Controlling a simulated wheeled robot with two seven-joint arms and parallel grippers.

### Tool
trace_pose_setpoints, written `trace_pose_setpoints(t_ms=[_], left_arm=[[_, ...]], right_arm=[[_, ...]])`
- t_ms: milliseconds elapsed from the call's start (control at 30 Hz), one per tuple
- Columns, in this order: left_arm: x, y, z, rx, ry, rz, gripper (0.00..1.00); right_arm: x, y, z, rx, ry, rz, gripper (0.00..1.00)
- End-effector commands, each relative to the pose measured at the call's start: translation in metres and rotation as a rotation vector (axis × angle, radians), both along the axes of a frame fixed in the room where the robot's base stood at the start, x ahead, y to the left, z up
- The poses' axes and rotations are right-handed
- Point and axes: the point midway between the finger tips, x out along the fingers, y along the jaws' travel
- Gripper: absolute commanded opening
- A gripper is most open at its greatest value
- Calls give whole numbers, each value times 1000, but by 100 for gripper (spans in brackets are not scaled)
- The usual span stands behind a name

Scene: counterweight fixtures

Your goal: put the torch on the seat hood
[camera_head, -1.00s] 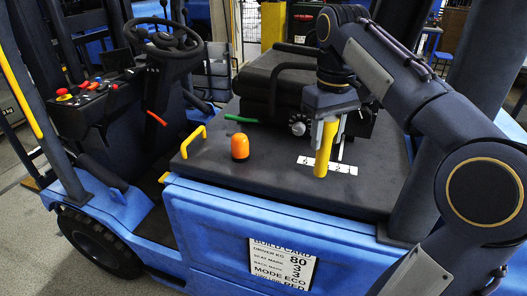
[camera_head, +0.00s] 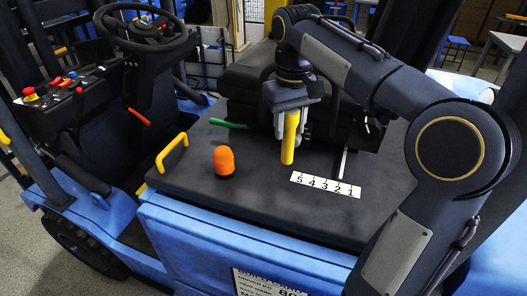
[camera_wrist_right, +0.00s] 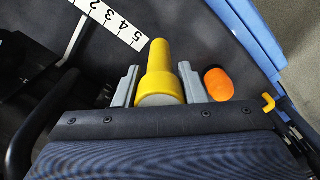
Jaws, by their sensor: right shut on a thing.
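The yellow torch (camera_head: 289,140) hangs upright in my right gripper (camera_head: 291,112), which is shut on its upper part. In the right wrist view the torch (camera_wrist_right: 160,66) lies between the two grey fingers (camera_wrist_right: 158,86). The seat hood (camera_head: 255,208) is the dark flat cover on the blue truck body. The torch's lower end is over the hood, near the "5" end of a white number strip (camera_head: 325,185). I cannot tell whether it touches the hood. My left gripper is not in view.
An orange beacon (camera_head: 223,161) stands on the hood left of the torch. A yellow handle (camera_head: 172,152) is at the hood's left edge. A green lever (camera_head: 228,123) and the black seat (camera_head: 262,82) are behind. A thin grey lever (camera_head: 342,163) rises by the strip. The hood's front is clear.

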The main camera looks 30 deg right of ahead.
Motion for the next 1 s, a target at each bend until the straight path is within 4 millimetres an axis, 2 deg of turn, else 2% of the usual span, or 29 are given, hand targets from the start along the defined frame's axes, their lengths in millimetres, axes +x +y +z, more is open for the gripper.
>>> trace_pose_setpoints(t_ms=[33, 233, 467, 700, 1000], left_arm=[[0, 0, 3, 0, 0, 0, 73], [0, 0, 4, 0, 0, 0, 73], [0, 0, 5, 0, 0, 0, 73], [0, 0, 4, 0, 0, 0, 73], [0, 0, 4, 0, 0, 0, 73]], right_arm=[[8, 9, -7, -1, 4, 3, 12], [26, 28, -42, 0, 3, 1, 12], [35, 37, -57, 0, 1, 1, 12], [38, 40, -89, 0, 1, 0, 12], [38, 40, -92, 1, -1, -1, 12]])
